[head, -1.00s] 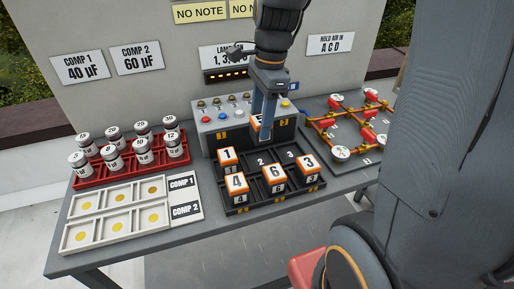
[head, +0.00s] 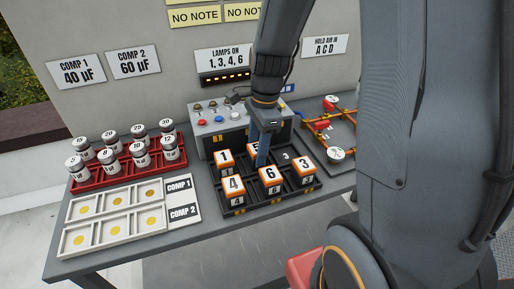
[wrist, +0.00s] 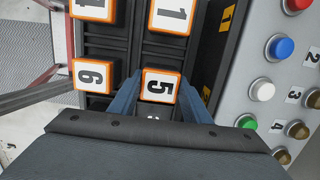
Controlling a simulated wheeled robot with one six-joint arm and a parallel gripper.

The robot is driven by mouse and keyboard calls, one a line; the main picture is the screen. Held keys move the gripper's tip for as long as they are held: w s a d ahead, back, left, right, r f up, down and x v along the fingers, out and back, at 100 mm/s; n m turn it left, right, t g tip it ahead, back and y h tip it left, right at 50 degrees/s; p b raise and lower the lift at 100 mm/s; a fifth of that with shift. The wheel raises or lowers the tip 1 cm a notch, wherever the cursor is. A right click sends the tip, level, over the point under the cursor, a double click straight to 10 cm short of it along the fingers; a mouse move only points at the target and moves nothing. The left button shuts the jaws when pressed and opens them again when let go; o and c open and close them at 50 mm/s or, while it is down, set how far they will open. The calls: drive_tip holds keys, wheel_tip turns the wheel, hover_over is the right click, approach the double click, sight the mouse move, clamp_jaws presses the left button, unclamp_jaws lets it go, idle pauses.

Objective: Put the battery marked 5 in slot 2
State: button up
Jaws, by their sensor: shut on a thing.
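The battery marked 5 (wrist: 160,85) is a white-topped block with an orange edge. My gripper (head: 262,160) is shut on it, with one blue finger on each side in the wrist view (wrist: 158,98). In the head view only a sliver of battery 5 (head: 252,148) shows behind the fingers. It is at slot 2 of the black tray (head: 275,205), in the back row beside the battery marked 1 (head: 224,158) and behind the battery marked 6 (head: 270,175). I cannot tell whether the battery rests on the slot floor.
Batteries 4 (head: 234,186) and 3 (head: 304,165) stand in the tray's front row. A grey box with coloured buttons (head: 212,120) stands behind the tray. A red rack of capacitors (head: 100,172) and a white tray (head: 118,222) lie left.

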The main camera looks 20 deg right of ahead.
sight(270, 173)
drive_tip(key=o, duration=1.3)
drive_tip(key=shift+f, duration=0.1)
wheel_tip(270, 173, up, 12)
drive_tip(key=d+b, duration=0.1)
drive_tip(key=s+f+n, duration=0.3)
drive_tip(key=n, duration=0.2)
drive_tip(key=s+f+n+h, duration=0.1)
drive_tip(key=s+f+n, duration=0.1)
drive_tip(key=n, duration=0.4)
drive_tip(key=s+a+f+n, duration=0.1)
drive_tip(key=s+f+n, duration=0.2)
drive_tip(key=f+n, duration=0.1)
drive_tip(key=shift+s+f+n+t, duration=0.3)
drive_tip(key=shift+s+f+n, duration=0.05)
drive_tip(key=shift+n, duration=0.55)
drive_tip(key=shift+s+f+n, duration=0.25)
drive_tip(key=shift+s+n, duration=0.1)
drive_tip(key=shift+n, duration=0.35)
drive_tip(key=shift+s, duration=0.1)
